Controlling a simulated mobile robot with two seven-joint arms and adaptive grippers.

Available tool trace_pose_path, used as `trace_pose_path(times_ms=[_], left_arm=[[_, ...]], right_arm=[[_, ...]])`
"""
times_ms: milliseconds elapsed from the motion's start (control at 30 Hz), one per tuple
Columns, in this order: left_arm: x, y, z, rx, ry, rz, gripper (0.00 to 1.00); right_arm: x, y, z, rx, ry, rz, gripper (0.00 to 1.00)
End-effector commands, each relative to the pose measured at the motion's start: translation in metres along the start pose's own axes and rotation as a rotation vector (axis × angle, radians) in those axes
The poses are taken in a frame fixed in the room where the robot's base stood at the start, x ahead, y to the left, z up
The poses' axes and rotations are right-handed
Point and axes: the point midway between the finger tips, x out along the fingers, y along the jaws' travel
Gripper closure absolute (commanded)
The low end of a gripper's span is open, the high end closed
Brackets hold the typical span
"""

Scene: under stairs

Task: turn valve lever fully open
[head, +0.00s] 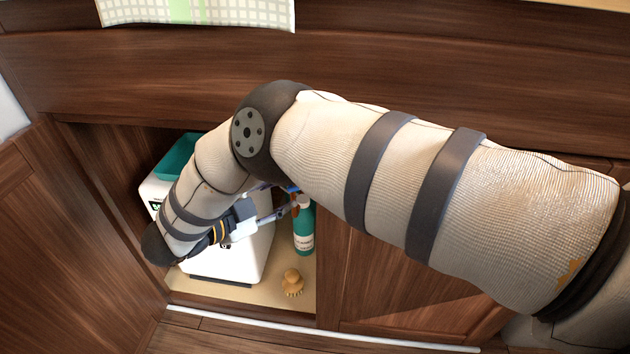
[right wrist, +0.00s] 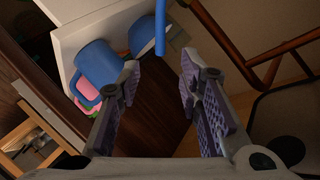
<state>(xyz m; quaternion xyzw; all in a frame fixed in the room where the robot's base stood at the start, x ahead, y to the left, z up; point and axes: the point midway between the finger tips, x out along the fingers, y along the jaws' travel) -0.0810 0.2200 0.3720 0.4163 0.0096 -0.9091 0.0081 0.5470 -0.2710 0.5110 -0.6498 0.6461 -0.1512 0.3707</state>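The valve's blue lever shows in the right wrist view (right wrist: 160,28) as a narrow bar coming down from the top edge. Its lower end lies near the gap between my fingertips, with no clear contact. In the head view a small bit of blue (head: 292,188) shows beside my forearm, mostly hidden. My right gripper (right wrist: 160,68) is open, with empty space between its padded fingers. In the head view my right gripper (head: 284,211) is inside the open cupboard, partly behind my arm. The valve body is hidden. My left gripper is not in view.
A white box (head: 250,258) and a teal container (head: 175,158) stand in the cupboard. A green bottle (head: 304,232) stands to the right, with a brush (head: 292,283) in front. Copper-coloured pipes (right wrist: 262,72) run at right in the wrist view. Wooden doors flank the opening.

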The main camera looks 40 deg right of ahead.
Motion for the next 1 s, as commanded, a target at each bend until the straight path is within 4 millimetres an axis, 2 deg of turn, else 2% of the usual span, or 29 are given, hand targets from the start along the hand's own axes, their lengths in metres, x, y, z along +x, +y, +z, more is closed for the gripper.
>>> trace_pose_path(times_ms=[200,400,533,767,900,1000], left_arm=[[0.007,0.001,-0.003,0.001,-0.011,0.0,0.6],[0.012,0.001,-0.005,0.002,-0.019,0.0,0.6],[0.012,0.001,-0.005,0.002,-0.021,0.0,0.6],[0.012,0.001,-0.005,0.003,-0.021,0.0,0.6],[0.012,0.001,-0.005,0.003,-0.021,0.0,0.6],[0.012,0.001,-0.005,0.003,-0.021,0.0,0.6]], right_arm=[[0.059,0.003,0.001,-0.001,0.005,0.002,0.67],[0.094,0.003,0.001,0.0,0.003,0.001,0.67],[0.102,0.002,0.0,0.0,0.002,0.0,0.67],[0.103,0.001,0.0,0.001,0.002,-0.001,0.67],[0.102,0.001,0.0,0.001,0.002,-0.001,0.99],[0.102,0.001,0.0,0.001,0.002,-0.001,1.0]])
